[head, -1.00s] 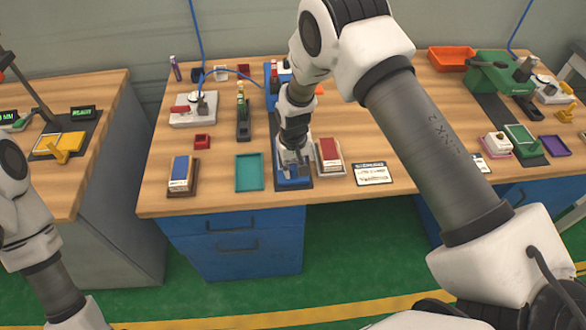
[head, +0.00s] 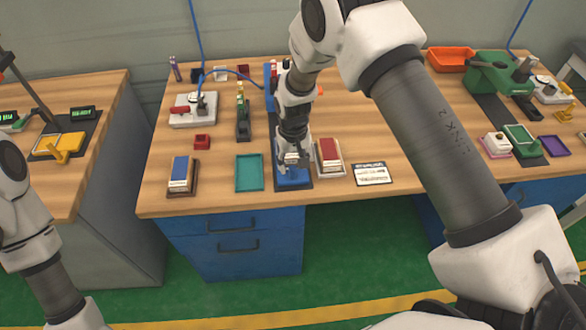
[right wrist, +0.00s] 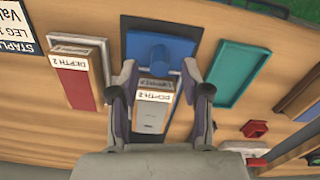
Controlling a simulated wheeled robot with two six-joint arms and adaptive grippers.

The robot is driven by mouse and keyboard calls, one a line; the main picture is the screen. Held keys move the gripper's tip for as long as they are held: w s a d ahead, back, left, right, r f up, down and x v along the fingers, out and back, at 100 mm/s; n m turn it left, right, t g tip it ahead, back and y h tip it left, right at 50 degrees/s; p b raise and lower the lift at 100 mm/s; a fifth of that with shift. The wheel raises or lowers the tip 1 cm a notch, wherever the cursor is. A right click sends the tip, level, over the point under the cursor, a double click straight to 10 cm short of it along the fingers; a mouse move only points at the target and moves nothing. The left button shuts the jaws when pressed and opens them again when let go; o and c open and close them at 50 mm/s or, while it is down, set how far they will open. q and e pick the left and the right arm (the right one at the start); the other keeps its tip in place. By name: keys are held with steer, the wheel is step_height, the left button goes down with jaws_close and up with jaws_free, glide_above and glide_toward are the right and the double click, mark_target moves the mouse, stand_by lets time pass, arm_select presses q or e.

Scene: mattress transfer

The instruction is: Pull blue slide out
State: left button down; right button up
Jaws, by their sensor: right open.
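The blue slide (right wrist: 152,50) has a raised front handle and sits on a dark base plate (head: 304,185) near the front edge of the table; in the head view it shows in part below my right gripper (head: 292,160). In the right wrist view my right gripper (right wrist: 158,78) is open. Its fingers stand on either side of the slide's near part and a pale block (right wrist: 150,112) labelled "DEPTH 2". I cannot tell whether the fingers touch them. The gripper hides the slide's rear part in the head view. My left gripper is out of view.
A red-topped block (head: 330,155) stands close to the right of the slide. A teal tray (head: 249,173) lies to its left, with a blue-topped block (head: 181,172) farther left. A printed card (head: 372,173) lies right. Open floor is in front of the table.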

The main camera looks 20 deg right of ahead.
step_height(320, 180, up, 9)
steer(key=shift+s+f, duration=0.1)
stand_by(0.3)
steer(key=s+d+f+g+b, duration=0.15)
steer(key=s+f+g, duration=0.25)
steer(key=s+f, duration=1.1)
steer(key=s+d+f+t, duration=0.1)
steer(key=s+f+t, duration=0.1)
steer(key=s, duration=0.6)
steer(key=s+d+f+t, duration=0.1)
steer(key=s+f+t, duration=0.1)
steer(key=s, duration=0.6)
steer(key=shift+f+n, duration=0.3)
steer(key=shift+f, duration=0.45)
